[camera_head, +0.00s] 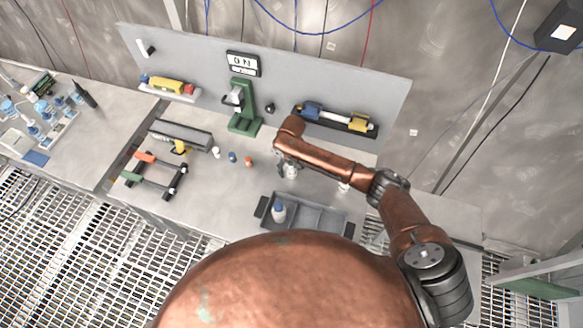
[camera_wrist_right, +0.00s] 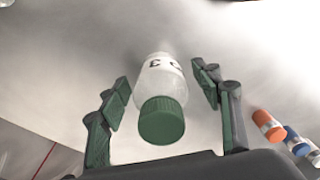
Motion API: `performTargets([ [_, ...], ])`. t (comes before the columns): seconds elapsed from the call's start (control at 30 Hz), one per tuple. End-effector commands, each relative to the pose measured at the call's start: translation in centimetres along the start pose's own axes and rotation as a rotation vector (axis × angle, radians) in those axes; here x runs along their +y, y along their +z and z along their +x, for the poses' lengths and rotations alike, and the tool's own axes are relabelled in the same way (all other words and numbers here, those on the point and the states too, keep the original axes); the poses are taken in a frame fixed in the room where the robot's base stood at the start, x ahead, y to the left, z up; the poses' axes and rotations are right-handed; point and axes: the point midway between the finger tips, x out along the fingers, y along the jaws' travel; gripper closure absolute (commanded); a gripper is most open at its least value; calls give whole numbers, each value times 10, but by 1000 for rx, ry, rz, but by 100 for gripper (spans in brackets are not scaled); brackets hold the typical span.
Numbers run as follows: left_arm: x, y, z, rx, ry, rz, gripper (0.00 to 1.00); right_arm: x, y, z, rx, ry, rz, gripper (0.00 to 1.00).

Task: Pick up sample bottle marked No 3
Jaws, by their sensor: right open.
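The sample bottle (camera_wrist_right: 160,80) is white with a green cap and shows an upside-down "3" on its label in the right wrist view. It stands between the two green-padded fingers of my right gripper (camera_wrist_right: 163,88), which is open, with a gap visible on each side. In the head view my right gripper (camera_head: 281,158) is over the bench, left of centre of the reaching arm. A white bottle (camera_head: 290,172) shows just below it, partly hidden by the wrist. My left gripper is not in view.
Small bottles with orange (camera_head: 248,161), blue (camera_head: 232,157) and white (camera_head: 216,152) colouring stand to the left. A grey tray (camera_head: 325,218) at the front holds a blue-capped bottle (camera_head: 279,210). A green stand (camera_head: 242,120) and a black rack (camera_head: 335,118) stand behind.

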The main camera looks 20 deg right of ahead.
Motion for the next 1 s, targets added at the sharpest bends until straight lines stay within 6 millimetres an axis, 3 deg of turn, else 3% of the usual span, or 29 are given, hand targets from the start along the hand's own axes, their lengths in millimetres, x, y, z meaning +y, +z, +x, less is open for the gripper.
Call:
performTargets([
  [0.07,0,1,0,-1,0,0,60,0,0,0,0,0,-1,41],
  [0.8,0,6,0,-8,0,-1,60,-1,0,-1,0,-1,-1,92],
  [1.0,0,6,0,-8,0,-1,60,-1,-1,-1,1,-1,-1,92],
])
